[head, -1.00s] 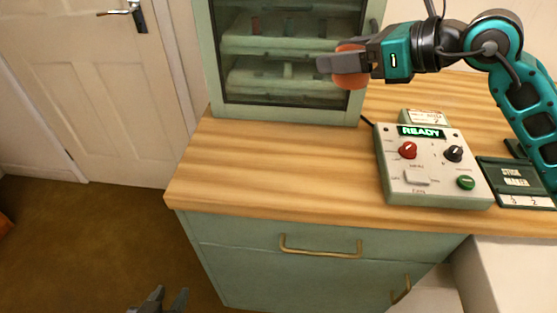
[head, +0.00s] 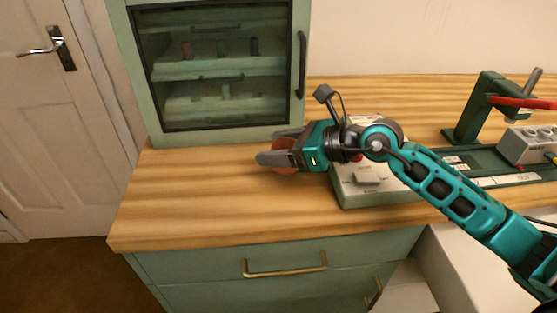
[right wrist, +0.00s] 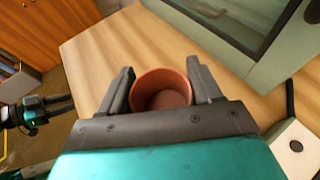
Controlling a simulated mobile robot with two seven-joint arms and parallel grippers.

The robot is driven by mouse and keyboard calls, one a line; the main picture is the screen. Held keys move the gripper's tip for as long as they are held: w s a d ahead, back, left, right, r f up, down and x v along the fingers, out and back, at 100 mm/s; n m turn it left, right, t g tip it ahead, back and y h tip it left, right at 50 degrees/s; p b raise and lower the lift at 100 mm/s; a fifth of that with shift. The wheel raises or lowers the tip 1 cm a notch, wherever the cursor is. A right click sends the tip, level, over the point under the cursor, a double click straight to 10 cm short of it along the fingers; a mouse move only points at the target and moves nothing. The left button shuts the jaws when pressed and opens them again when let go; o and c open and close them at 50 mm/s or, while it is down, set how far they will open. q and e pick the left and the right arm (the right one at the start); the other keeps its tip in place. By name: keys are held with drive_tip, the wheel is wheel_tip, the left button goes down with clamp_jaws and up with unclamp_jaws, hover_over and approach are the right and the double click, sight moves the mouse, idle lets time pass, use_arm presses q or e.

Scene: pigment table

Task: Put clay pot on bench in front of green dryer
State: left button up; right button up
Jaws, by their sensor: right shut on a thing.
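The clay pot (head: 284,168) is small, round and reddish-brown. My right gripper (head: 272,148) is shut on it, just in front of the green dryer (head: 222,137) and low at the wooden bench top (head: 190,205). In the right wrist view the pot (right wrist: 162,90) is upright and empty, with a finger on either side. I cannot tell whether its base touches the bench. The dryer has a closed glass door with trays behind it. My left gripper (right wrist: 60,104) shows at the left edge of the right wrist view, beyond the bench edge, with its fingers apart and empty.
A control box (head: 380,192) stands to the right, partly behind my right arm. Further right are a green stand (head: 475,110) and a grey block (head: 528,145). The bench is clear to the left and front of the pot. Drawers (head: 285,262) lie below.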

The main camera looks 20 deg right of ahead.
drive_tip(key=shift+f, duration=1.5)
drive_tip(key=shift+f+b, duration=0.2)
drive_tip(key=shift+b, duration=0.15)
drive_tip(key=o, duration=1.1)
drive_tip(key=shift+o, duration=0.2)
drive_tip(key=shift+r, duration=0.1)
drive_tip(key=shift+s+d+r, duration=0.15)
drive_tip(key=v, duration=0.9)
drive_tip(key=shift+s, duration=0.15)
drive_tip(key=shift+v, duration=1.2)
